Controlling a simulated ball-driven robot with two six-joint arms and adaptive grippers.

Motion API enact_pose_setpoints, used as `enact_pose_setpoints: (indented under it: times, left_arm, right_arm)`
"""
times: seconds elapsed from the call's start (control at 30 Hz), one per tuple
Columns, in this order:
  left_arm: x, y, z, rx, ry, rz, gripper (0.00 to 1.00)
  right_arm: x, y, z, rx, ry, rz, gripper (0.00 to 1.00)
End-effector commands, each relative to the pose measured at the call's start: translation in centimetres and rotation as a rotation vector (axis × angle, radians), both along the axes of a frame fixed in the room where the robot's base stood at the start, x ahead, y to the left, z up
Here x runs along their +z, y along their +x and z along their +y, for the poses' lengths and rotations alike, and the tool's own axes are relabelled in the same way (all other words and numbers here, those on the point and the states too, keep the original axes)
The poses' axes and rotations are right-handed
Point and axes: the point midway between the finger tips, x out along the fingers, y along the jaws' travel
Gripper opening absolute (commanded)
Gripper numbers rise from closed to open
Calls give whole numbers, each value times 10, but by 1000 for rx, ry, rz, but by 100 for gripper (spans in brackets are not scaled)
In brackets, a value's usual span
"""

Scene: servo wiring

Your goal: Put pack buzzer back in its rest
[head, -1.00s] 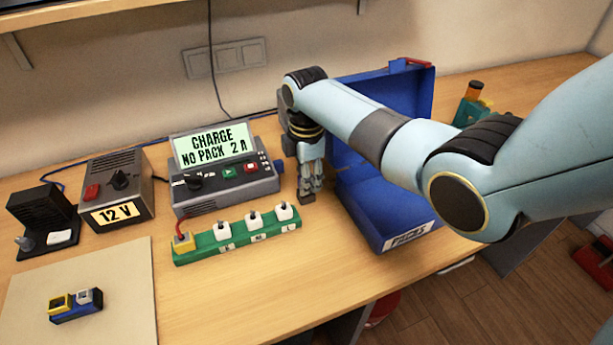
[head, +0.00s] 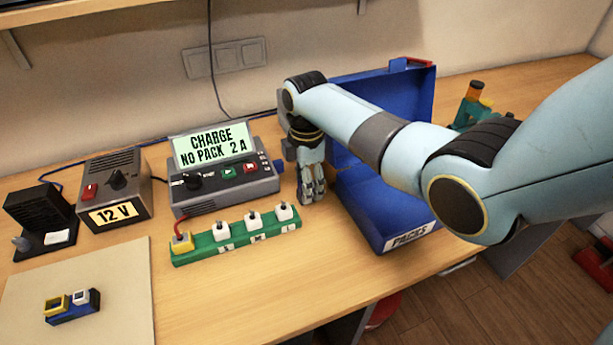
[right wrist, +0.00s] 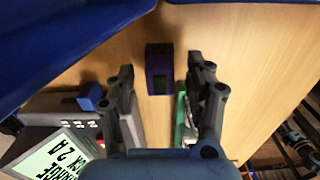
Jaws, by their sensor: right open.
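A small dark purple block with a dark panel, which looks like the pack buzzer (right wrist: 159,68), shows in the right wrist view. It is on the wooden bench, ahead of my fingers and centred between their lines. My right gripper (head: 312,192) points down between the charger and the blue packs case; it also shows in the right wrist view (right wrist: 163,88). Its fingers are open, with a gap on each side of the block. In the head view I cannot make out the block near the fingers. I cannot tell which thing is its rest. My left gripper is not in view.
The charger (head: 222,180) reads "CHARGE NO PACK 2 A". A green strip with several plugs (head: 237,240) lies in front of it. The blue packs case (head: 375,200) stands close right of my gripper. A 12 V supply (head: 115,190) and a mat (head: 120,290) are at left.

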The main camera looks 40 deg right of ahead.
Motion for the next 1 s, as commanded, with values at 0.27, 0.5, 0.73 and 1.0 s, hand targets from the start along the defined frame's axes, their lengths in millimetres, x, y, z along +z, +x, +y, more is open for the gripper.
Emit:
enact_pose_setpoints:
  times: [0.27, 0.5, 0.73, 1.0]
  left_arm:
    - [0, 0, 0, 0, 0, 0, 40]
    - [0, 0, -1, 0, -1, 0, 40]
    - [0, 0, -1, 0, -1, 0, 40]
    - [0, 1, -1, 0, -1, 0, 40]
  right_arm:
    - [41, 1, -1, 0, -1, -5, 54]
    - [93, 0, 0, 0, -1, -4, 54]
    - [117, 0, 0, 0, 0, 0, 54]
    - [119, 0, 0, 0, 0, 0, 54]
